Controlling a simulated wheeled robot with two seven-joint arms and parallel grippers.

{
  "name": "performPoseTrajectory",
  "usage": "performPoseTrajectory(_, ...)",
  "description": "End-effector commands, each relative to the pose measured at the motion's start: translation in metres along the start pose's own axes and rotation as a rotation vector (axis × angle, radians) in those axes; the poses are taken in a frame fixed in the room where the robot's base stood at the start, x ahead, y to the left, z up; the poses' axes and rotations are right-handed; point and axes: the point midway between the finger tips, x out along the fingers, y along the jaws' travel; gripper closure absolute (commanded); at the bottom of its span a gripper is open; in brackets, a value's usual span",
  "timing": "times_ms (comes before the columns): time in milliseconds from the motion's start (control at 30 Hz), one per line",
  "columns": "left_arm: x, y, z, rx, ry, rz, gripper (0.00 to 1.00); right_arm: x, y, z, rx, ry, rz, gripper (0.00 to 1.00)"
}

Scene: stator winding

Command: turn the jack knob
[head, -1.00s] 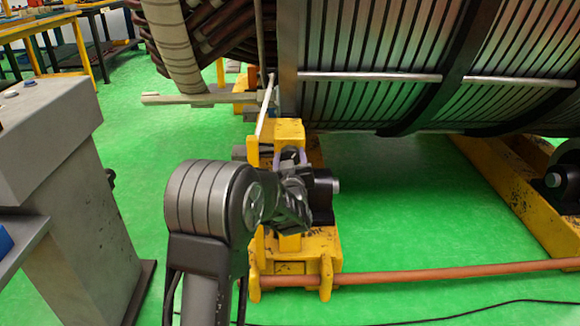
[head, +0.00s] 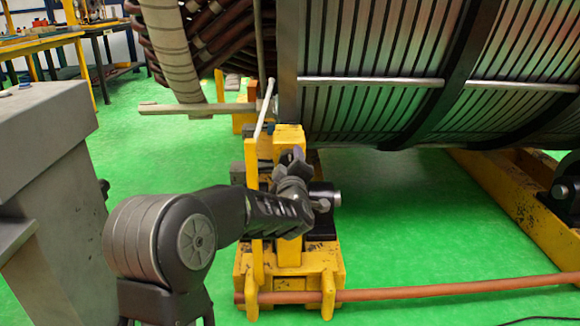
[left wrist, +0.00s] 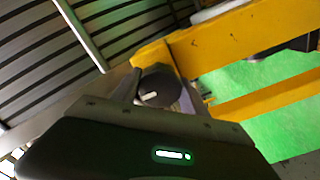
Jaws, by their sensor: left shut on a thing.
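The yellow jack stand (head: 290,255) stands on the floor beside the large ribbed stator (head: 370,90). My left arm reaches over the stand from the left. My left gripper (head: 293,160) is at the upper part of the stand, close under the stator. It is shut on the jack knob, which my own gripper and wrist hide in the head view. In the left wrist view a dark round knob (left wrist: 160,86) shows just beyond the gripper body, against a yellow beam. My right gripper is not in view.
A reddish-brown rod (head: 440,289) runs right from the stand's base. A grey cabinet (head: 50,180) stands at the left. A yellow support frame (head: 500,185) is at the right. Green floor between them is mostly clear, with a black cable at the lower right.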

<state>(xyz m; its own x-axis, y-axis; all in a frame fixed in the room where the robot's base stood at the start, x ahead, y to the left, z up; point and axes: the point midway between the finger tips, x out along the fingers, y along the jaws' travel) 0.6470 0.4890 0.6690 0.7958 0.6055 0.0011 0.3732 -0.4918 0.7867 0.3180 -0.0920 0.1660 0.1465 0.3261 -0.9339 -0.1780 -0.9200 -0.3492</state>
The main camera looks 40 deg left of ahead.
Motion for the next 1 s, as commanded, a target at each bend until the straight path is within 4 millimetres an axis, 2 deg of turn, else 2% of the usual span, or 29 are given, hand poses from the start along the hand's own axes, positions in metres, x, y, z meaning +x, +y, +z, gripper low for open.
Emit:
performPoseTrajectory(367, -0.0005, -0.0008, 0.0024, -0.010, -0.006, -0.003, 0.89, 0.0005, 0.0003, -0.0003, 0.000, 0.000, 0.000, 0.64)
performPoseTrajectory(400, -0.0005, -0.0008, 0.0025, -0.009, -0.006, -0.003, 0.47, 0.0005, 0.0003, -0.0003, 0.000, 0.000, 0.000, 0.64)
performPoseTrajectory(667, -0.0002, -0.0004, 0.0012, -0.008, -0.003, -0.001, 0.27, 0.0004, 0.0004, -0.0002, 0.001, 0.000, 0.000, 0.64)
performPoseTrajectory(1000, -0.0046, 0.0008, 0.0000, -0.008, -0.002, -0.001, 0.27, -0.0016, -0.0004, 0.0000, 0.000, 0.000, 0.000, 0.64)
